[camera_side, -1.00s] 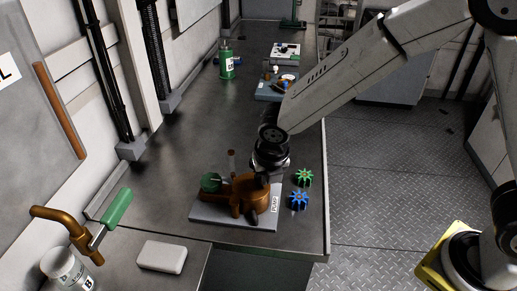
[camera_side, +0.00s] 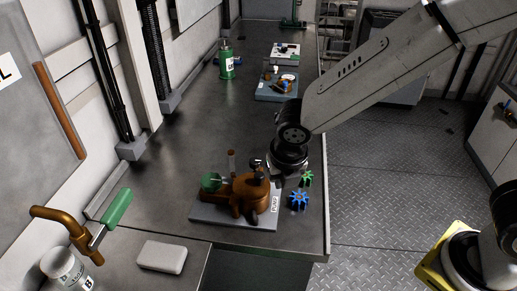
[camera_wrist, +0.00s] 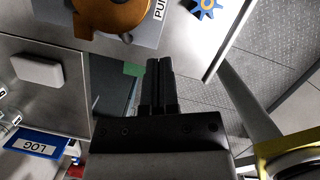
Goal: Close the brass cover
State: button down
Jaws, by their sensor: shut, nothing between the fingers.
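The brass pump (camera_side: 246,192) stands on a grey plate (camera_side: 208,213) with a PUMP label, near the front of the counter. Its rounded brass top also shows at the upper edge of the wrist view (camera_wrist: 112,14), partly cut off. Which part is the hinged cover, and whether it lies fully down, I cannot tell. A small dark part stands up at the top of the brass body in the side view. My gripper (camera_wrist: 159,64) is shut and empty, apart from the pump in the wrist view. In the side view its fingers are hard to make out beside the pump's right.
A green star-shaped knob (camera_side: 306,178) and a blue one (camera_side: 299,200) lie right of the pump, near the counter's right edge. A green-capped part (camera_side: 211,181) is at the pump's left. A white block (camera_side: 162,257) lies front left. Bare counter (camera_side: 185,140) lies behind.

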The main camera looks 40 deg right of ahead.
jog(key=v, duration=0.7)
jog(key=shift+d+r, duration=0.15)
jog(key=shift+d, duration=0.15)
jog(key=shift+s, duration=0.1)
jog(key=s+d+f+m, duration=0.2)
jog(key=d+m, duration=0.3)
jog(key=m, duration=0.5)
jog(key=s+d+f+m, duration=0.2)
jog(key=d+m, duration=0.3)
jog(key=m, duration=0.6)
jog(key=s+d+f+m+y, duration=0.1)
jog(key=d+f+m, duration=0.3)
jog(key=m, duration=0.6)
jog(key=shift+s+d+f+m, duration=0.25)
jog(key=shift+s+d, duration=0.2)
jog(key=shift+d, duration=0.4)
